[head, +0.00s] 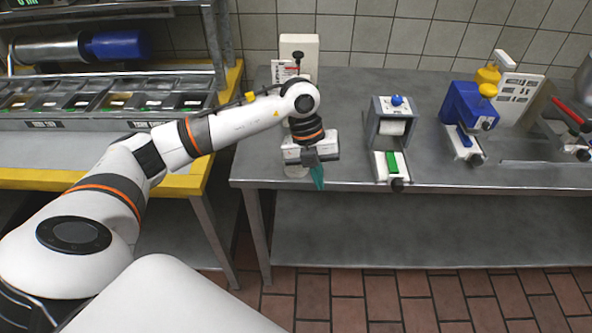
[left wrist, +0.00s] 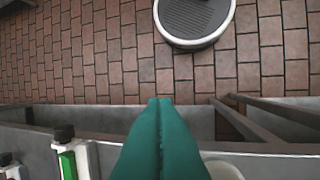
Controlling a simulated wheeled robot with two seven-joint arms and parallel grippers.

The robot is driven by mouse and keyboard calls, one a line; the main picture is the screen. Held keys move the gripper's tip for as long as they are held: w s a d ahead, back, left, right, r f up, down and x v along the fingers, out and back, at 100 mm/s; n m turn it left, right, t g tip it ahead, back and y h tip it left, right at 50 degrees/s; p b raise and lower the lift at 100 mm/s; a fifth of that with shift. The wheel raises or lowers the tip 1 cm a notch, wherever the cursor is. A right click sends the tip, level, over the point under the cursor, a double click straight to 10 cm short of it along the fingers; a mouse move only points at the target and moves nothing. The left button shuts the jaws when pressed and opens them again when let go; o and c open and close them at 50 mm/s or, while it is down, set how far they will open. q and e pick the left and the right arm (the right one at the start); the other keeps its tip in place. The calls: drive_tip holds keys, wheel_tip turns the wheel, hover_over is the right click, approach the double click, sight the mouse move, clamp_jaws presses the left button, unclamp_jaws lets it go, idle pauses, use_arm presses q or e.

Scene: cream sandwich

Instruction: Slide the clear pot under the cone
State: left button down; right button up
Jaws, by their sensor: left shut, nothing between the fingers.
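My left gripper (head: 318,177) has teal fingers, shut and empty, pointing down at the front edge of the steel table. They also show in the left wrist view (left wrist: 160,105), side by side. A white machine (head: 299,50) stands behind my left arm, which hides much of it. A pale rounded thing (head: 296,171), probably the clear pot, shows low at the machine's front, just left of the fingers. A pale round rim (left wrist: 222,168) beside the fingers in the left wrist view looks like the same thing. I cannot make out the cone. My right gripper is not in view.
A grey machine with a green pad (head: 392,163) stands right of my gripper on the steel table (head: 350,110). A blue machine (head: 468,108) is farther right. A counter with several food bins (head: 75,102) stands at left. The table between the machines is clear.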

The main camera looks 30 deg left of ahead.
sight(296, 174)
use_arm(q)
drive_tip(key=a+r+y, duration=0.3)
drive_tip(key=a+y, duration=0.1)
drive_tip(key=a, duration=0.2)
drive_tip(key=shift+n+t, duration=0.3)
drive_tip(key=shift+n, duration=0.2)
drive_tip(key=f+p, duration=0.1)
drive_tip(key=f, duration=0.2)
drive_tip(key=w+a+f+p, duration=0.1)
drive_tip(key=f, duration=0.2)
drive_tip(key=w+f+p, duration=0.1)
drive_tip(key=f, duration=0.2)
drive_tip(key=shift+a+f, duration=0.15)
drive_tip(key=shift+f, duration=0.15)
drive_tip(key=shift+w+a+p, duration=0.3)
drive_tip(key=shift+w, duration=0.25)
drive_tip(key=shift+f, duration=0.1)
